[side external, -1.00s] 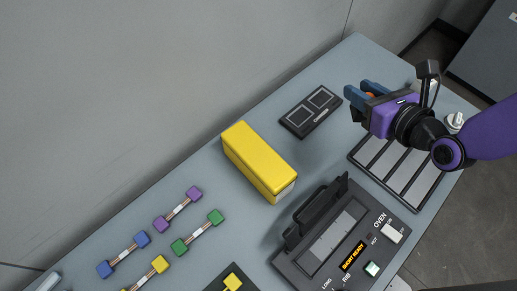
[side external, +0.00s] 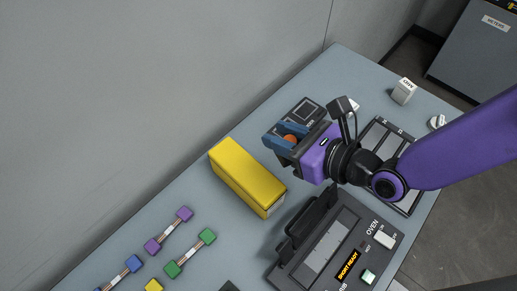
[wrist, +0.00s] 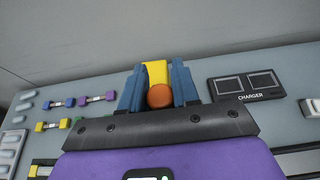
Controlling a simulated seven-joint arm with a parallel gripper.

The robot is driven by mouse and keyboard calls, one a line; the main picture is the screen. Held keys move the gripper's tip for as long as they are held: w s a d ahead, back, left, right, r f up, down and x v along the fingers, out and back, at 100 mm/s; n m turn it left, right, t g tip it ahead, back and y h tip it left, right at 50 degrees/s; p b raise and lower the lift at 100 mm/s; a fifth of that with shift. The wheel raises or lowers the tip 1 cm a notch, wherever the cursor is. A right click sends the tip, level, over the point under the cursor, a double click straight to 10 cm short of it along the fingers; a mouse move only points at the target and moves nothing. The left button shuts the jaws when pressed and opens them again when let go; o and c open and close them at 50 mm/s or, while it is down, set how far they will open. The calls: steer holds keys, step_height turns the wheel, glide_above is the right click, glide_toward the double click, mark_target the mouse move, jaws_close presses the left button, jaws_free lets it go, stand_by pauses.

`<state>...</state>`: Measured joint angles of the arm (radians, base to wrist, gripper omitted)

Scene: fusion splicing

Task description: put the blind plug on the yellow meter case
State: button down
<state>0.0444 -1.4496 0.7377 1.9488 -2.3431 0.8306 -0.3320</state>
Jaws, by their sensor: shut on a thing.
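The yellow meter case (side external: 247,176) lies on the table as a long yellow box, left of my gripper in the side view. My gripper (side external: 284,138) is above the table, to the right of and beyond the case's far end. Its blue fingers are shut on an orange-red rounded piece, the blind plug (side external: 291,140). In the wrist view the plug (wrist: 159,96) sits between the two blue fingers, with the yellow case (wrist: 155,73) showing behind it, partly hidden by the plug and fingers.
The black oven (side external: 335,245) stands right of the case. The charger (wrist: 247,86) lies behind my gripper. A dark slotted tray (side external: 383,138) is partly under my arm. Coloured connector pairs (side external: 190,240) lie at the lower left. A white block (side external: 403,91) stands at the far right.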

steer(key=w+a+f, duration=0.1)
steer(key=f, duration=0.1)
steer(key=a+f, duration=0.1)
steer(key=f, duration=0.1)
steer(key=w+a+f, duration=0.1)
steer(key=a+f, duration=0.1)
steer(key=shift+w, duration=0.35)
steer(key=shift+f, duration=1.45)
steer(key=shift+f, duration=0.15)
steer(key=c, duration=0.8)
jaws_free()
steer(key=shift+r, duration=0.2)
steer(key=v, duration=1.2)
